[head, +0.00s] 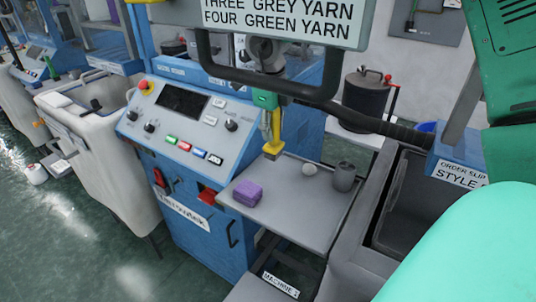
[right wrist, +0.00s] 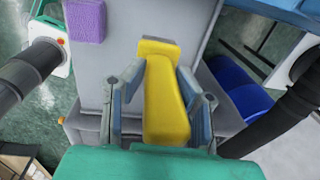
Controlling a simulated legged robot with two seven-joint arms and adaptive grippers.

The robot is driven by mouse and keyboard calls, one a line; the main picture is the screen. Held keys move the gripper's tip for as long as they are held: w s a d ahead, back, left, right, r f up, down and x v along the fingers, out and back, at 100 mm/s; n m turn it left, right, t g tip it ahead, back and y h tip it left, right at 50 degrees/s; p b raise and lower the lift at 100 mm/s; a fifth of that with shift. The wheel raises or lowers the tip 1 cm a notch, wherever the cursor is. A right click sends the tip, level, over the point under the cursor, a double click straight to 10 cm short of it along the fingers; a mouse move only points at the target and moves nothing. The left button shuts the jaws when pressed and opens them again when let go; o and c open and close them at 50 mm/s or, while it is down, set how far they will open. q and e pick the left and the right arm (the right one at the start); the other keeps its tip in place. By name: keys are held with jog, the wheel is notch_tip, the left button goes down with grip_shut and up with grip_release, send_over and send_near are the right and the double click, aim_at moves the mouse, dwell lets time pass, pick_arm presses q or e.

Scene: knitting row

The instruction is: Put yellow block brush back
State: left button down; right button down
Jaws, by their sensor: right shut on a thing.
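The yellow block brush (head: 273,138) is held by my right gripper (head: 270,112), above the back left part of a grey shelf (head: 298,216). In the head view it hangs down with its wider end lowest; I cannot tell whether that end touches the shelf. In the right wrist view the yellow brush (right wrist: 165,103) lies between the two blue-grey fingers of the right gripper (right wrist: 163,84), which are shut on it. My left gripper is in neither view.
A blue control panel (head: 183,127) stands left. A dark bar (head: 300,88) crosses above. A grey bin (head: 393,215) stands right. The shelf's middle is clear.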

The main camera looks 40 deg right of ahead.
aim_at(271, 148)
jog(key=f, duration=0.5)
jog(key=shift+w+a+f, duration=0.15)
jog(key=shift+w+f, duration=0.1)
jog(key=shift+f, duration=0.15)
jog(key=shift+d+f, duration=0.2)
jog(key=shift+f, duration=0.2)
jog(key=c, duration=1.2)
grip_release()
jog(key=shift+a, duration=0.1)
jog(key=shift+r, duration=0.25)
jog(key=r, duration=0.7)
jog(key=a+r, duration=0.1)
jog(key=r, duration=0.3)
jog(key=shift+s+r, duration=0.15)
jog(key=shift+r, duration=0.1)
